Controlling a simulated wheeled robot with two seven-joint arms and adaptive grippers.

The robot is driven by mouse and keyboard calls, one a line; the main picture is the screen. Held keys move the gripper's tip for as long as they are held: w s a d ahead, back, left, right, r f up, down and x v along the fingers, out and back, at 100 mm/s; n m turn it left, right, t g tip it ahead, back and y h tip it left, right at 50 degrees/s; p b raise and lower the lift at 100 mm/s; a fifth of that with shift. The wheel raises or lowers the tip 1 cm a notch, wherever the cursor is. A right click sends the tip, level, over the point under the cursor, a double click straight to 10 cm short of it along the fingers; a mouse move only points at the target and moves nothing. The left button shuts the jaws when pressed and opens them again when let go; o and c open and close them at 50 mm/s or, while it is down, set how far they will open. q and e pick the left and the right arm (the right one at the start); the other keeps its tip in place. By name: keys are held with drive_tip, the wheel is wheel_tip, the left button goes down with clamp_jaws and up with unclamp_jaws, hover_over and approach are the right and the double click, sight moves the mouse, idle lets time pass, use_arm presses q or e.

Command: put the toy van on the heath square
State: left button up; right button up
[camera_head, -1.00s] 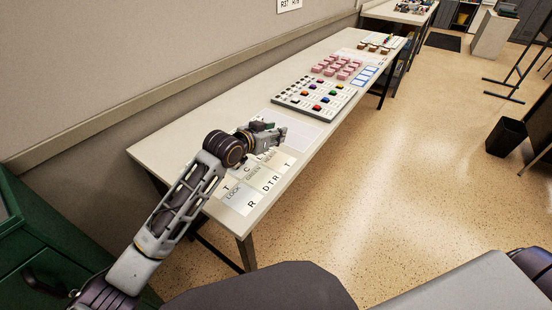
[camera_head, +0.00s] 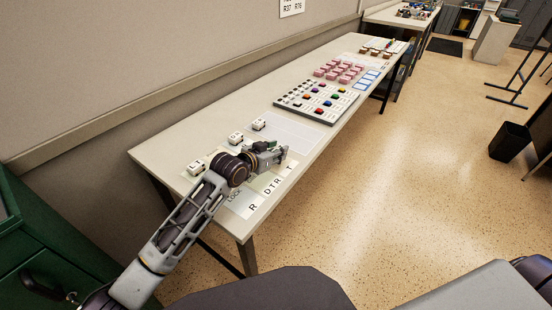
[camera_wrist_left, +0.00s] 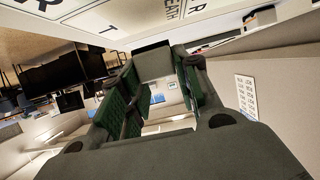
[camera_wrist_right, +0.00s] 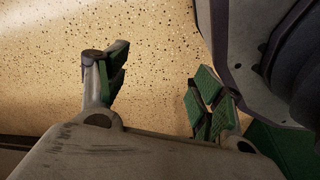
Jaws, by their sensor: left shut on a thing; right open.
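My left gripper (camera_head: 279,153) is over the lettered squares at the near end of the long table. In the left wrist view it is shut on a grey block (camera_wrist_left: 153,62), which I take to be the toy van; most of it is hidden. The heath square (camera_wrist_left: 172,13) shows only in part at the top of the left wrist view, close to the gripper; whether the van touches it I cannot tell. In the head view the arm covers much of the squares. My right gripper (camera_wrist_right: 155,85) is open and empty above the speckled floor.
Small white pieces stand along the table's wall side (camera_head: 236,138), past my left arm. Beyond lie a pale sheet (camera_head: 285,130), a board with coloured pieces (camera_head: 315,100) and pink blocks (camera_head: 340,71). A green cabinet (camera_head: 30,240) is at the left.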

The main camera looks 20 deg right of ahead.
use_arm(q)
wheel_tip(320, 180, down, 3)
drive_tip(key=shift+r, duration=0.1)
drive_tip(key=shift+f, duration=0.25)
drive_tip(key=o, duration=0.9)
drive_tip(key=shift+o, duration=0.4)
drive_tip(key=shift+r, duration=0.15)
use_arm(e)
drive_tip(key=shift+w+a+r, duration=0.25)
drive_tip(key=shift+w+r, duration=0.55)
